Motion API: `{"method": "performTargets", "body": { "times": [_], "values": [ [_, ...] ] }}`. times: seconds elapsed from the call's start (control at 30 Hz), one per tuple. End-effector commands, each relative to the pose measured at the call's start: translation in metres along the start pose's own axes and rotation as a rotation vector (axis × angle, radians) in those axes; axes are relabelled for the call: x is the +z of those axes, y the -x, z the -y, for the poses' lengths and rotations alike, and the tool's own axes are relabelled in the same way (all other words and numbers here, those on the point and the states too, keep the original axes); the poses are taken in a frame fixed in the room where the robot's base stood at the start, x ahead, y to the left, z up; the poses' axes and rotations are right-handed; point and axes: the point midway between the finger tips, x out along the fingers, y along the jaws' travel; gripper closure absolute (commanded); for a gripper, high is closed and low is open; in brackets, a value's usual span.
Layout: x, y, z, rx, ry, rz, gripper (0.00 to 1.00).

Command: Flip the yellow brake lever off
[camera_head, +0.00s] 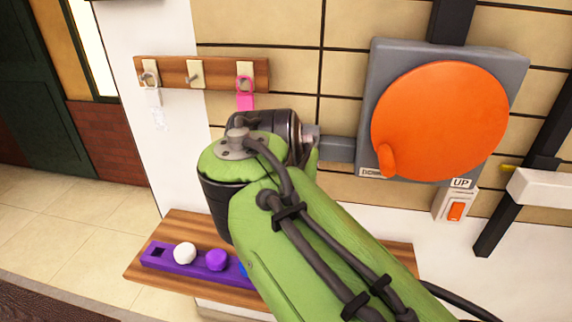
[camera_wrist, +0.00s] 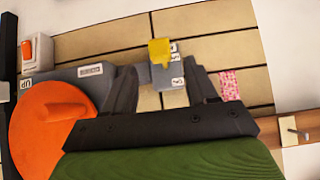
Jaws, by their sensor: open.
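The yellow brake lever (camera_wrist: 160,50) shows in the wrist view, on a grey mount (camera_wrist: 165,75) with small white labels whose text I cannot read for sure. It lies just beyond my gripper (camera_wrist: 164,70), roughly between the lines of its two fingers. The fingers are apart and empty, and I see no clear contact with the lever. In the head view my green arm hides the lever and my fingers. A grey bar (camera_head: 337,148) joins the orange disc's box from behind my wrist there.
The large orange disc (camera_head: 440,120) sits on a grey wall box (camera_head: 390,58), close beside my wrist. A switch marked UP (camera_head: 456,211) is below right. A hook rack (camera_head: 210,72) holds a pink tag. A wooden shelf (camera_head: 190,222) with a purple ball tray lies below my arm.

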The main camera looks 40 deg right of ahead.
Motion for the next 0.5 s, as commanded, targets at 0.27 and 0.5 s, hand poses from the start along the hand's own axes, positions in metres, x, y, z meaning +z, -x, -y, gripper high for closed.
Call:
{"method": "performTargets", "body": {
  "times": [0.27, 0.5],
  "values": [
    [-0.003, 0.063, 0.000, -0.001, 0.000, -0.001, 0.43],
    [0.000, 0.069, 0.000, 0.001, 0.000, 0.002, 0.43]
  ]
}}
